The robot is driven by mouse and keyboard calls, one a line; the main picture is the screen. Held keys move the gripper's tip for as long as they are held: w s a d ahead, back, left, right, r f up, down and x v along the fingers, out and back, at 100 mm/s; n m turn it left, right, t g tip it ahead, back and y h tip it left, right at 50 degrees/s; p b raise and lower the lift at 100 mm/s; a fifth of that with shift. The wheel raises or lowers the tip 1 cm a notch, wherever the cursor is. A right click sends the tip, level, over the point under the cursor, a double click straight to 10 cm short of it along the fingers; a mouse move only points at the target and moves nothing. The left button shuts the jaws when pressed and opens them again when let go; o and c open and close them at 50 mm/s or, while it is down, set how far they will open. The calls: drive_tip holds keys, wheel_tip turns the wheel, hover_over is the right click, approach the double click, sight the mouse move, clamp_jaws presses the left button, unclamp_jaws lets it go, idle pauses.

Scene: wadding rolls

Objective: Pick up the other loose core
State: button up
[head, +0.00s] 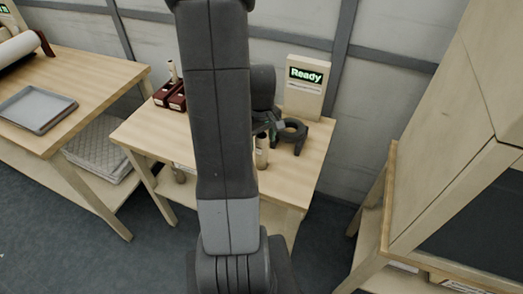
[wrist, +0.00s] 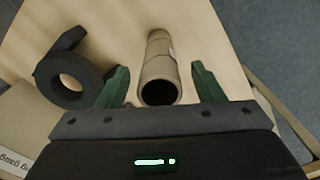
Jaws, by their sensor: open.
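A tan cardboard core (head: 262,152) stands upright on the wooden table (head: 290,180), just below my gripper in the head view. In the wrist view this core (wrist: 159,68) shows its dark open end towards me and a pale label on its side. My gripper (wrist: 160,78) is open, with one green finger on each side of the core and a visible gap to both. In the head view my arm hides much of the table, and my gripper (head: 266,126) is partly covered.
A dark ring-shaped gauge (wrist: 68,79) stands close to the left of the core in the wrist view. A "Ready" sign box (head: 305,88) stands at the table's back. A dark red holder (head: 171,96) with a pale peg-like piece is at the back left. A cabinet (head: 455,130) rises at right.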

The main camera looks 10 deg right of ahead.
drive_tip(key=shift+f, duration=1.3)
drive_tip(key=shift+c, duration=0.2)
drive_tip(key=c, duration=1)
drive_tip(key=shift+r, duration=0.1)
